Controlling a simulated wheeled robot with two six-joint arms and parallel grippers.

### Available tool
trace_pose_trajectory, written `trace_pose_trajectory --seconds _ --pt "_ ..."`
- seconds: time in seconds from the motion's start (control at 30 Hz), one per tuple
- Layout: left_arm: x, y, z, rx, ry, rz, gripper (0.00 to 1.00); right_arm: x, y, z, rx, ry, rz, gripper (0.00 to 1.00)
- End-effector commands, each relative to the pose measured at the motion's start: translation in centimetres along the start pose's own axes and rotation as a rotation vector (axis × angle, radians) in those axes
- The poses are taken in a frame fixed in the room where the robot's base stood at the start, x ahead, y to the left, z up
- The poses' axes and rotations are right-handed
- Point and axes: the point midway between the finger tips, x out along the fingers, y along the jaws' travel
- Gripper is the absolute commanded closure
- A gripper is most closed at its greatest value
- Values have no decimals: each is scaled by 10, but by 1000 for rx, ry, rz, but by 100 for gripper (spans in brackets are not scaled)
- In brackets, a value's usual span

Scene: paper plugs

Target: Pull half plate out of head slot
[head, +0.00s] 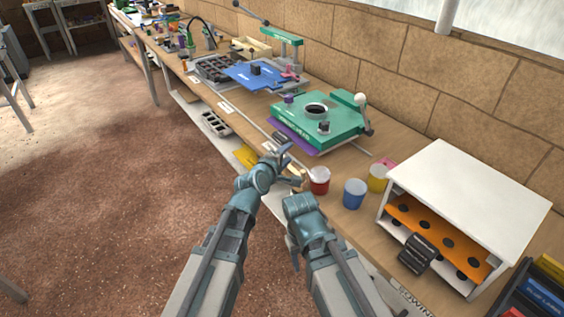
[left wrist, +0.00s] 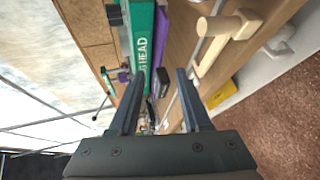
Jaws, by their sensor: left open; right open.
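A green block (head: 310,120), marked HEAD in the left wrist view (left wrist: 143,40), stands on the bench with a purple plate (head: 293,138) showing beneath it. A small black tab (head: 281,137) sits at the plate's bench-front edge; it also shows in the left wrist view (left wrist: 162,80). I cannot make out a separate half plate or the slot. My left gripper (head: 290,160) is open and empty, its fingers (left wrist: 160,95) pointing toward the tab without touching it. My right gripper (head: 294,248) is low at the bench front, its fingers mostly hidden by my arm.
Red (head: 319,181), blue (head: 355,193) and yellow (head: 377,178) cups stand to the right, beside a white cabinet (head: 470,180) with an orange shelf. A blue plate (head: 262,75) lies farther along the bench.

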Motion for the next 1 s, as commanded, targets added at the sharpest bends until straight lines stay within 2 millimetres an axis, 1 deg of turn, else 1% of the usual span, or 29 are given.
trace_pose_trajectory --seconds 0.03,0.1,0.3,0.4,0.6,0.97,1.0 --pt "16 -2 0 0 -1 0 52 6 -1 0 0 0 0 50" --pt "29 -2 0 1 -1 0 52 10 -1 -1 0 0 0 50" --pt "62 -1 0 1 -2 0 52 19 -2 -1 0 0 0 50" --pt "74 -1 0 1 -1 0 52 23 -2 -1 0 0 0 50" --pt "87 -1 0 1 0 0 52 26 -2 -2 0 0 0 50" --pt "89 0 0 1 -1 0 52 26 -2 -2 0 0 0 50" --pt "89 0 0 1 -1 0 56 26 -2 -2 0 0 0 50"
